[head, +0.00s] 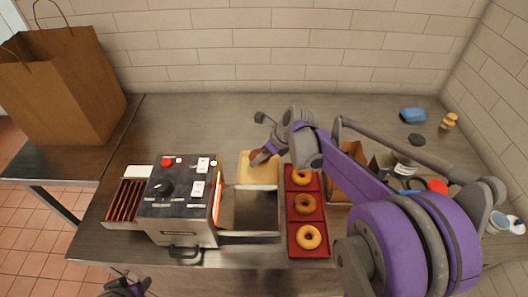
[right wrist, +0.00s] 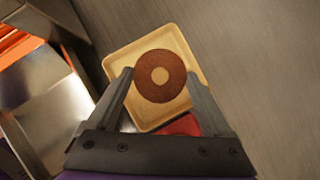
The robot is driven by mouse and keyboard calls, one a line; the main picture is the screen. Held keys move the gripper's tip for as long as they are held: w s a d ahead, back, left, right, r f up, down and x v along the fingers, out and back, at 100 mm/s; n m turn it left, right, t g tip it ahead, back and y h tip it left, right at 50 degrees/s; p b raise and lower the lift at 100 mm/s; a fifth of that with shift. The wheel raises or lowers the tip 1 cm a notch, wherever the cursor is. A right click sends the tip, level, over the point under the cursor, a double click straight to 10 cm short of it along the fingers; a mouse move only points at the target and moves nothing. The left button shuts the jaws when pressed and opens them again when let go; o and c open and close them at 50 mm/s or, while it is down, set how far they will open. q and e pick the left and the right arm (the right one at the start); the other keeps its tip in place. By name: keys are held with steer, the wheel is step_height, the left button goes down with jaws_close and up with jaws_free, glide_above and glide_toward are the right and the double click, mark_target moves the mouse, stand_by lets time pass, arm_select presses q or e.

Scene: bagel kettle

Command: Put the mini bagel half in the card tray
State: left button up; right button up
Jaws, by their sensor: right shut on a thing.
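The mini bagel half is a dark brown ring in the right wrist view (right wrist: 160,94). My right gripper (right wrist: 160,80) is shut on it, one fingertip at each side. It also shows small in the head view (head: 256,158), partly covered by the gripper. The card tray is a square cream tray (head: 258,174) on the counter. In the right wrist view the tray (right wrist: 122,64) lies behind and around the bagel half; the gap between them is hard to tell. My left gripper (head: 123,287) is at the bottom edge of the head view, its fingers unclear.
A red tray (head: 322,228) with several bagels stands right of the card tray. A metal toaster machine (head: 180,208) is on the left. A brown box (head: 354,150) is on the right, behind my arm. A paper bag (head: 65,85) stands far left.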

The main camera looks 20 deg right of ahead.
mark_target(262, 173)
steer(key=shift+a+f+b, duration=0.1)
steer(key=shift+f+b, duration=0.3)
steer(key=shift+f, duration=0.5)
steer(key=shift+s+f+b, duration=0.1)
steer(key=shift+f+b, duration=0.7)
steer(key=shift+f, duration=0.95)
arm_select(q)
steer(key=f, duration=0.1)
steer(key=s+f, duration=0.1)
steer(key=f, duration=0.1)
steer(key=shift+s+f, duration=0.3)
steer(key=shift+s, duration=0.05)
arm_select(e)
steer(key=o, duration=1.2)
steer(key=shift+r+p, duration=1.6)
steer(key=shift+r, duration=2)
arm_select(q)
steer(key=r, duration=0.1)
steer(key=w+r, duration=0.1)
steer(key=r, duration=0.1)
steer(key=w+r, duration=0.1)
steer(key=shift+w+r, duration=0.15)
steer(key=shift+r, duration=0.1)
